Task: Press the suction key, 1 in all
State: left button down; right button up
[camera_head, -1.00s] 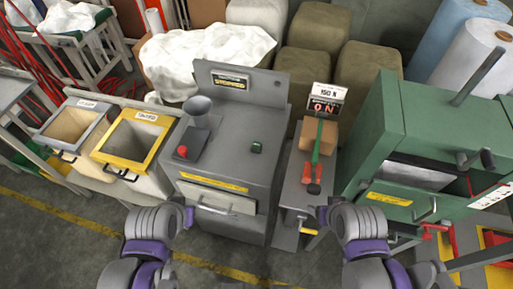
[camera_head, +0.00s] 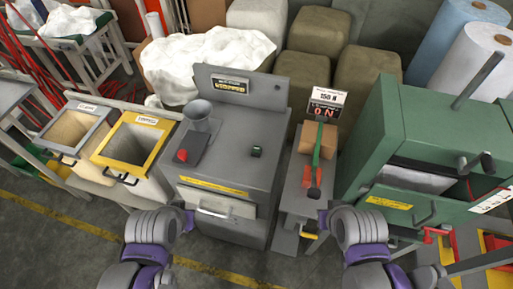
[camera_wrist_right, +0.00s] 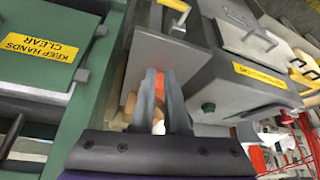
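A small green key (camera_head: 257,151) sits on the top of the grey machine (camera_head: 235,165), right of its red knob (camera_head: 182,155). No label on the key is readable, so I cannot tell if it is the suction key. It also shows as a green button in the right wrist view (camera_wrist_right: 208,107). My left gripper (camera_head: 190,217) is low in front of the grey machine, apart from it; its opening is not clear. My right gripper (camera_head: 322,217) is in front of the narrow stand, apart from the key. In the wrist view its fingers (camera_wrist_right: 164,82) show a narrow empty gap.
A green machine (camera_head: 385,165) is further right. Two open bins (camera_head: 132,150) stand left. Dark floor (camera_head: 60,235) lies in front.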

aim_at(256, 149)
jog(key=j+z, duration=0.3)
jog(key=j, duration=0.45)
jog(key=j+z, duration=0.25)
jog(key=j, duration=0.5)
